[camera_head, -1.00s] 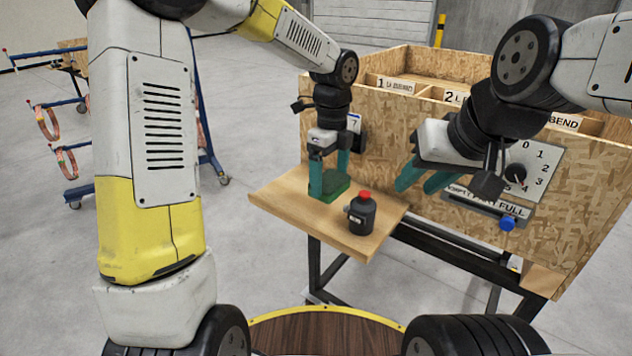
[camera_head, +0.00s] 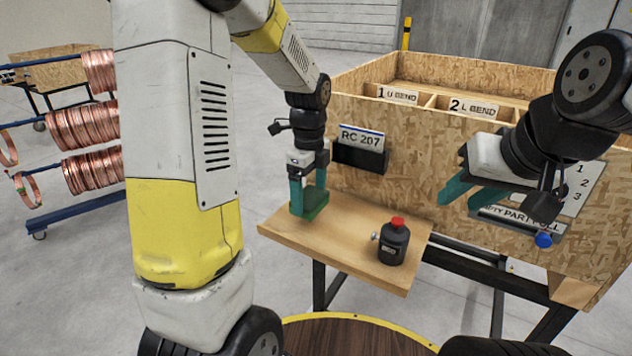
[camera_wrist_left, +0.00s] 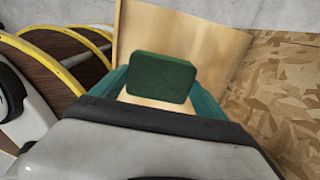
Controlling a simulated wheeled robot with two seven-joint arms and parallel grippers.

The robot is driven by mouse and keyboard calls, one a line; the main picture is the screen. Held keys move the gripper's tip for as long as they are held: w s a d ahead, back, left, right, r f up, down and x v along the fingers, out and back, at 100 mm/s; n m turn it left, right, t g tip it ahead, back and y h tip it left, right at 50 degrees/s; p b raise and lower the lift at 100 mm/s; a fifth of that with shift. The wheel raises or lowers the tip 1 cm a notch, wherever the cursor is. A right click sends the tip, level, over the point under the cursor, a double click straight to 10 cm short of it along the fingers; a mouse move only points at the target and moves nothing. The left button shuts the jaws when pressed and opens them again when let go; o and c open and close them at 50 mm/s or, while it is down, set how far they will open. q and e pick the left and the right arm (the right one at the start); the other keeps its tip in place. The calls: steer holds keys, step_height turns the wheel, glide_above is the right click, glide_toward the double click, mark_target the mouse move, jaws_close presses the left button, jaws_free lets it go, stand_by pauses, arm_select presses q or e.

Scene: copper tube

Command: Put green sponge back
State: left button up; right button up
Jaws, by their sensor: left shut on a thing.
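The green sponge (camera_head: 316,205) is a dark green block between the teal fingers of my left gripper (camera_head: 308,200), at the left part of the wooden shelf. It also shows in the left wrist view (camera_wrist_left: 160,77), with a finger on each side. My left gripper is shut on it. The sponge is at or just above the shelf surface; I cannot tell if it touches. My right gripper (camera_head: 470,195) is in front of the crate's panel at the right, its teal fingers apart and nothing seen between them.
The wooden shelf (camera_head: 345,250) carries a black bottle with a red cap (camera_head: 393,242). A black holder labelled RC 207 (camera_head: 360,155) is on the crate wall (camera_head: 410,170) behind. A blue rack with copper coils (camera_head: 85,130) stands left. The shelf between sponge and bottle is clear.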

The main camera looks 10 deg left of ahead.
mark_target(304, 189)
arm_select(q)
steer(key=w+a, duration=0.1)
steer(key=w, duration=0.1)
steer(key=w+a, duration=0.1)
steer(key=w, duration=0.1)
steer(key=w+a, duration=0.1)
steer(key=w, duration=0.2)
steer(key=shift+f, duration=0.35)
steer(key=shift+s+d+f, duration=0.1)
steer(key=shift+s+f, duration=0.05)
steer(key=shift+f, duration=1.55)
steer(key=shift+f, duration=0.15)
steer(key=o, duration=1.2)
steer(key=shift+c, duration=0.2)
